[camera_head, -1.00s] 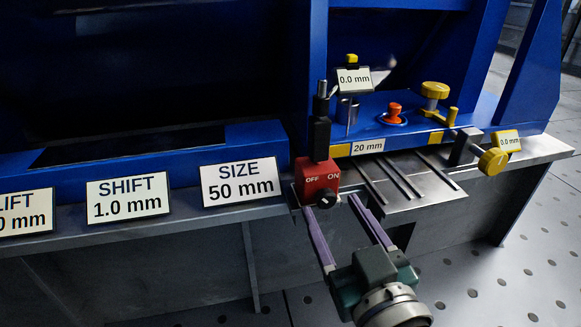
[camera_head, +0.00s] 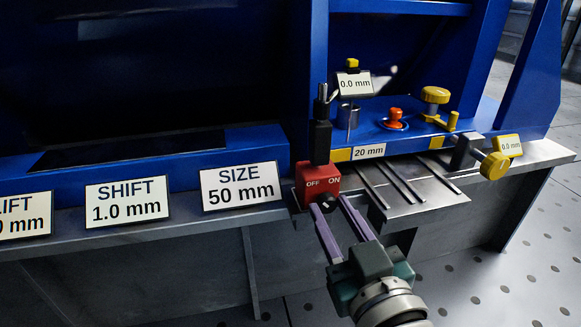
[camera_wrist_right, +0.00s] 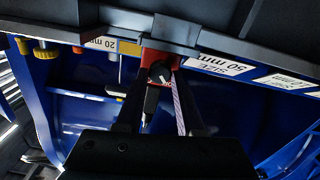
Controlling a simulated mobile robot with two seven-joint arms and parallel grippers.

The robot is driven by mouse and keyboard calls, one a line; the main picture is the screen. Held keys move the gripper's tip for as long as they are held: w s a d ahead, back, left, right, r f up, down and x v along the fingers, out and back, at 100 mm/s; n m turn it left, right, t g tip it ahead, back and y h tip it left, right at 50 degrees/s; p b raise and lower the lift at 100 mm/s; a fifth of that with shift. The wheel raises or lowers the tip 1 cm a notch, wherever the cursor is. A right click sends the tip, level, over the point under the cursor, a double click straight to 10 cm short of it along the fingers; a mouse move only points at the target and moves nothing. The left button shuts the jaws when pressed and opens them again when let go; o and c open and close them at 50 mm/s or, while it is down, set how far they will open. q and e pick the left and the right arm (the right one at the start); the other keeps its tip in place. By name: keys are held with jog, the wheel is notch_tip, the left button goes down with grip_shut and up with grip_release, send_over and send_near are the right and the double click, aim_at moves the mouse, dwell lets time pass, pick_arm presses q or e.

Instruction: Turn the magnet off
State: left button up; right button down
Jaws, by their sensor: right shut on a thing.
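The red magnet switch box (camera_head: 312,177) sits at the front edge of the bench, with OFF lettered on its left and ON on its right. Its black round knob (camera_head: 327,203) is low on the front face; it also shows in the right wrist view (camera_wrist_right: 160,73), with a pale mark on it. My right gripper (camera_head: 328,208) reaches in from the lower right, its purple fingers shut on the knob. The fingers partly hide the knob, and I cannot tell clearly which way its mark points. My left gripper is not in view.
A black post with a metal tip (camera_head: 321,125) rises behind the box. To the right are metal rods (camera_head: 397,182), an orange knob (camera_head: 394,118) and yellow knobs (camera_head: 494,166). A SIZE sign (camera_head: 240,186) stands close on the left. The floor in front is open.

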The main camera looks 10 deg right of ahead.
dwell(0.5)
jog(key=m, duration=0.8)
jog(key=shift+d, duration=0.1)
jog(key=m, duration=0.5)
jog(key=shift+f, duration=0.1)
jog(key=shift+m, duration=1.9)
jog(key=c, duration=0.5)
grip_release()
